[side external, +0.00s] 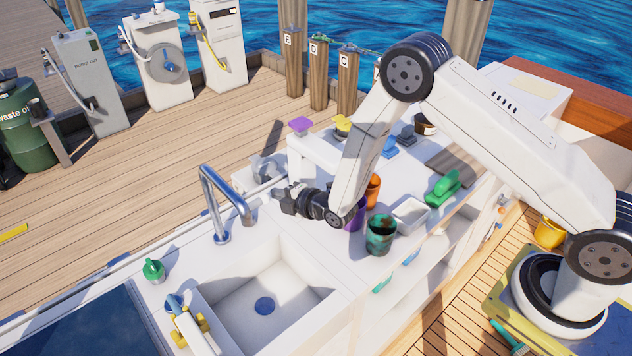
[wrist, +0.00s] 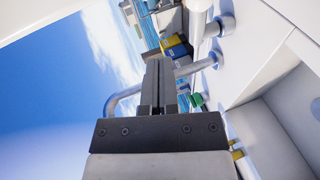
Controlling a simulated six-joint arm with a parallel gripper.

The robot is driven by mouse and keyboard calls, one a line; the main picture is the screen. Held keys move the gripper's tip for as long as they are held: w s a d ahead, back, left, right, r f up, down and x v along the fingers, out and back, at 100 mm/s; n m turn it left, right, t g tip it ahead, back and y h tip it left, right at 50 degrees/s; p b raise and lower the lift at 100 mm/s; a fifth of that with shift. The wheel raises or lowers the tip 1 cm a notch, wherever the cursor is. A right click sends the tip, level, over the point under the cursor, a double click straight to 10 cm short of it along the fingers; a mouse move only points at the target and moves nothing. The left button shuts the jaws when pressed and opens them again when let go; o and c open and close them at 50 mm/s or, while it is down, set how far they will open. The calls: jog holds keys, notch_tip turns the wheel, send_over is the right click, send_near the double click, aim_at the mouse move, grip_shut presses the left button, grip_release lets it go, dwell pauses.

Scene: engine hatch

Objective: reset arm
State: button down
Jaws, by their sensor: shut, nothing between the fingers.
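My gripper (side external: 285,196) is at the end of my white arm, above the counter between the faucet and the cups in the side view. Its dark fingers point left, toward the faucet. In the wrist view my gripper (wrist: 159,75) shows its two black fingers side by side and closed together, with nothing between them. It appears clear of the counter.
A chrome faucet (side external: 225,205) stands left of my gripper, beside a white sink (side external: 262,305). A green bottle (side external: 154,270) stands left of the sink.

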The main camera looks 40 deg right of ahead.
jog(key=s+d+r+m+g+h, duration=0.1)
jog(key=s+d+r+m+g, duration=0.2)
jog(key=s+m, duration=0.3)
jog(key=s+d+r+m+g+h, duration=0.1)
jog(key=s+d+r+m+g, duration=0.3)
jog(key=s, duration=0.8)
jog(key=s+d+r+m+g, duration=0.3)
jog(key=s+r+m+g, duration=0.2)
jog(key=s+m, duration=0.4)
jog(key=shift+d+h, duration=0.25)
jog(key=shift+h, duration=0.15)
jog(key=shift+r, duration=0.1)
